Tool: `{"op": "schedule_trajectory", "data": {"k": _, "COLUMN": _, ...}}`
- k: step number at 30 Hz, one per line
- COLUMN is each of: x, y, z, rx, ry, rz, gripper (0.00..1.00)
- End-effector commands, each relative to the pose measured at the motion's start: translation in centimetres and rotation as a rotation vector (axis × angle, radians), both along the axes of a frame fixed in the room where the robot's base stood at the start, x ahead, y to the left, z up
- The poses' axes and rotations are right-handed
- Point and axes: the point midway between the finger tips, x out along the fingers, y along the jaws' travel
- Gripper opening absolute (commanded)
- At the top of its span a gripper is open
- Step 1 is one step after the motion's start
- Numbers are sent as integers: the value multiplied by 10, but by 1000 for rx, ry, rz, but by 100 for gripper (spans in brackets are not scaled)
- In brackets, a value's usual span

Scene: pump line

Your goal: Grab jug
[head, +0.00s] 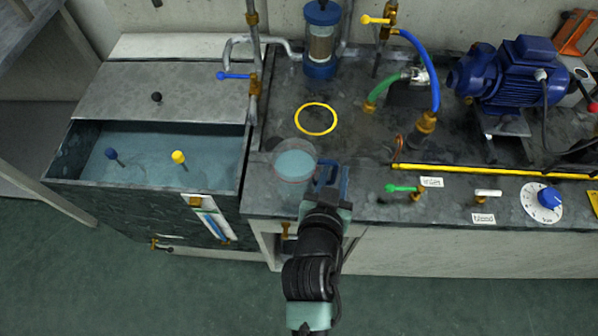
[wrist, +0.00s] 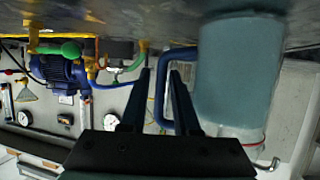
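The jug (head: 294,163) is clear, holds pale blue liquid and stands upright at the front edge of the bench. Its blue handle (head: 344,180) is on the right side in the head view. In the wrist view, which is upside down, the jug (wrist: 238,75) fills the right side and its blue handle (wrist: 162,92) lies between my fingers. My gripper (wrist: 161,78) is open, with a visible gap between the left finger and the handle. In the head view my gripper (head: 328,190) is at the handle, partly covering it.
A yellow ring (head: 315,119) is marked on the bench behind the jug. A water tank (head: 150,150) stands to the left. A green-handled valve (head: 404,189) and a dial (head: 541,203) are to the right. A blue pump (head: 510,75) and hoses stand behind.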

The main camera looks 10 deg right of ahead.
Motion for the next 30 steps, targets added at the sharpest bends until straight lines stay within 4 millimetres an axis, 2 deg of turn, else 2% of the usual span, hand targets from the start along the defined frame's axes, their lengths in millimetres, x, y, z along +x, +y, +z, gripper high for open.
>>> {"op": "schedule_trajectory", "data": {"k": 6, "x": 23, "y": -11, "z": -9, "rx": 0, "ry": -1, "rz": 0, "gripper": 30}}
{"op": "schedule_trajectory", "data": {"k": 15, "x": 26, "y": -13, "z": -11, "rx": 1, "ry": 0, "rz": 0, "gripper": 30}}
{"op": "schedule_trajectory", "data": {"k": 20, "x": 26, "y": -12, "z": -11, "rx": 1, "ry": 0, "rz": 0, "gripper": 3}}
{"op": "schedule_trajectory", "data": {"k": 21, "x": 26, "y": -13, "z": -11, "rx": 1, "ry": 0, "rz": 0, "gripper": 0}}
{"op": "schedule_trajectory", "data": {"k": 30, "x": 26, "y": -12, "z": -11, "rx": 1, "ry": 0, "rz": 0, "gripper": 0}}
